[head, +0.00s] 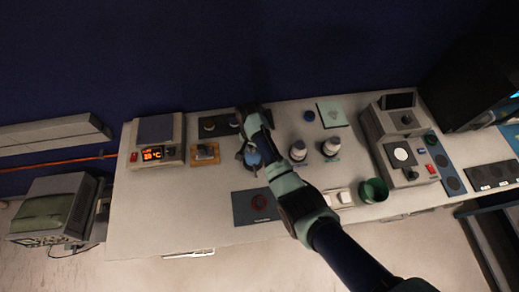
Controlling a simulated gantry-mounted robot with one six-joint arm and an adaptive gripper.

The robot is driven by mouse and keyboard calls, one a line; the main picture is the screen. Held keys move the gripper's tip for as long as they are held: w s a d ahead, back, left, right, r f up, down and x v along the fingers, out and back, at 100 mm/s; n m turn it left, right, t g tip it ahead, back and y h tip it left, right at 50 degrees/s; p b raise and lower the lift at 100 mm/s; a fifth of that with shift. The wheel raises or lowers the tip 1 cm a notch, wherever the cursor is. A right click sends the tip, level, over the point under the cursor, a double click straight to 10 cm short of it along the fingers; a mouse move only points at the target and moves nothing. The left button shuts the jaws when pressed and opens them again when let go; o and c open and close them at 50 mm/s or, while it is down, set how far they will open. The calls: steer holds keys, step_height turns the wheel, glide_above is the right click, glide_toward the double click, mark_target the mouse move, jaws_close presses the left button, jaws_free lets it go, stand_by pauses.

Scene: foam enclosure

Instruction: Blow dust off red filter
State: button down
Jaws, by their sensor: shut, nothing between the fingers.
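A blue, rounded object (252,157), perhaps a dust blower, stands behind the mat, partly covered by my arm. My gripper (245,142) is at the arm's far end, just above or behind the blue object. It is shut with nothing held. Its fingertips are small and dark, and I cannot tell whether they touch the blue object. Any dust on the filter is too small to make out.
White-capped bottles (298,151) stand right of my arm. A green cup (374,190) is near the front edge. A heater with an orange display (152,154) is at left, and a grey instrument (398,140) at right. The bench left of the mat is clear.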

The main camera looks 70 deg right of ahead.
stand_by(0.3)
steer(key=shift+f+b, duration=1.35)
steer(key=shift+f, duration=0.55)
steer(key=shift+r, duration=0.15)
steer(key=shift+r+p, duration=1.75)
steer(key=shift+p, duration=0.2)
step_height(320, 180, up, 6)
steer(key=p, duration=0.6)
